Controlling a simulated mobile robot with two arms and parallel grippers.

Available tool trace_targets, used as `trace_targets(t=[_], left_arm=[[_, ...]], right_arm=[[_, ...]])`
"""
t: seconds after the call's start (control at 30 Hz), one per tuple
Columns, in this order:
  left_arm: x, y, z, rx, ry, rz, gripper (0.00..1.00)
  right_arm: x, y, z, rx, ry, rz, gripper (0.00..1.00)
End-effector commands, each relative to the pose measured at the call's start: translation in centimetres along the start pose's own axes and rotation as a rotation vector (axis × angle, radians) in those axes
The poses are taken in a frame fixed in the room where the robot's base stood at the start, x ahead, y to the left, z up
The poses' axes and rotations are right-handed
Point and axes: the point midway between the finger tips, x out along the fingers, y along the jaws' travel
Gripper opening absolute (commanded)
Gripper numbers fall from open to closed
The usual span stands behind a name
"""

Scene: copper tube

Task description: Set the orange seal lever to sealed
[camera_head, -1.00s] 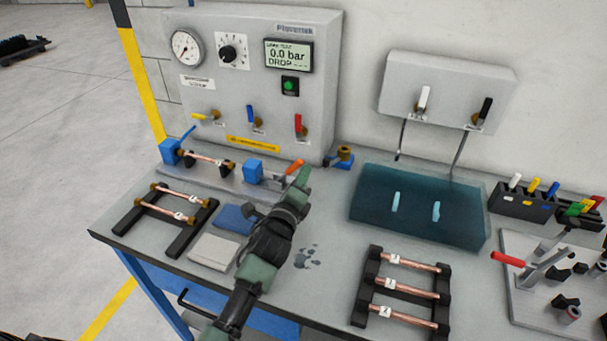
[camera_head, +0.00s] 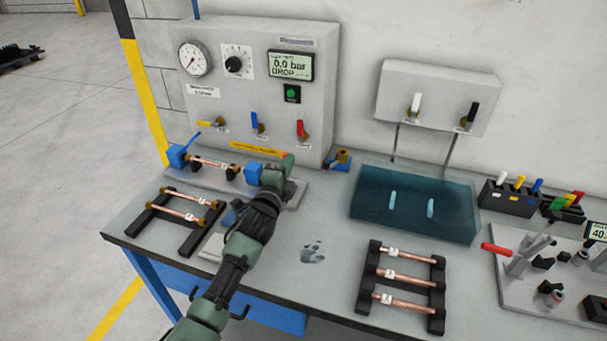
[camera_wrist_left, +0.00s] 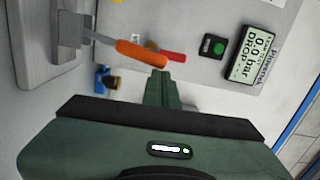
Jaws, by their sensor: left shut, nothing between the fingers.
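The orange seal lever (camera_wrist_left: 142,53) shows in the left wrist view, on a grey metal arm coming from the fixture at the left. My left gripper (camera_head: 284,166) is shut and empty at the right end of the test fixture (camera_head: 208,181). Its fingertips also show in the left wrist view (camera_wrist_left: 160,78), close to the lever's free end; I cannot tell if they touch it. A copper tube (camera_head: 215,163) lies in the fixture between two blue blocks. My right gripper is out of view.
The grey test panel (camera_head: 215,110) stands behind the fixture, with yellow, blue and red (camera_head: 301,128) levers. Its display (camera_head: 290,66) reads 0.0 bar. Tube racks (camera_head: 165,222) (camera_head: 375,285) stand in front at left and right. A teal tank (camera_head: 370,215) stands right of the fixture.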

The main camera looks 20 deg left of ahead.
Motion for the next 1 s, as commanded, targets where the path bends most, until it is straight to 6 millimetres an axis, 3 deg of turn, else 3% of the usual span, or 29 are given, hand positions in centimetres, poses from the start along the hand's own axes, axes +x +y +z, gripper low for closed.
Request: trace_targets(t=[0.2,0.6,1.0], left_arm=[[0.2,-1.0,2.1,-0.202,-0.001,0.01,0.0],[0.3,-0.9,5.2,-0.497,-0.001,0.026,0.0],[0.3,-0.6,6.4,-0.491,0.0,0.026,0.0]], right_arm=[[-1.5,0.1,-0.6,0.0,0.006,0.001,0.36],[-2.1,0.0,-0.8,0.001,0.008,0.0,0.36],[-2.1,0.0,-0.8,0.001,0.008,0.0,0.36]])
